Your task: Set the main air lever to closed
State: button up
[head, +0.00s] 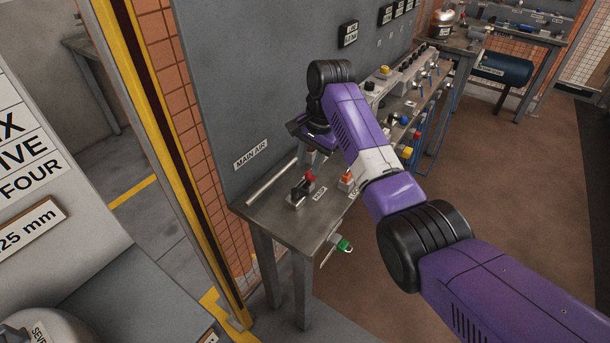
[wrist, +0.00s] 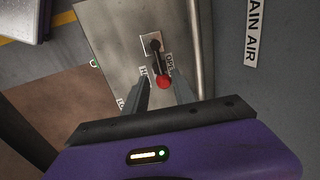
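The main air lever has a black arm and a red knob (head: 310,174). It stands on a small plate at the near end of the metal bench, by the MAIN AIR sign (head: 251,154). In the wrist view the red knob (wrist: 163,83) points toward my gripper, with a label that seems to read OPEN (wrist: 169,64) close on its right. Another label on its left is partly hidden by a finger. My gripper (wrist: 163,92) is open, its fingers on either side of the knob with gaps showing. In the head view my gripper (head: 310,157) is just above and behind the knob.
The metal bench (head: 285,228) carries an orange-red control (head: 347,178) right of the lever and further controls beyond. A grey panel (head: 235,90) rises behind it. A pipe (head: 272,183) runs along the bench's back edge. A green-ended item (head: 344,245) hangs at the front.

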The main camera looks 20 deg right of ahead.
aim_at(304, 182)
jog(key=f, duration=0.4)
jog(key=w+f, duration=0.1)
jog(key=shift+a+f, duration=0.35)
jog(key=shift+f, duration=0.05)
grip_shut()
dwell(1.1)
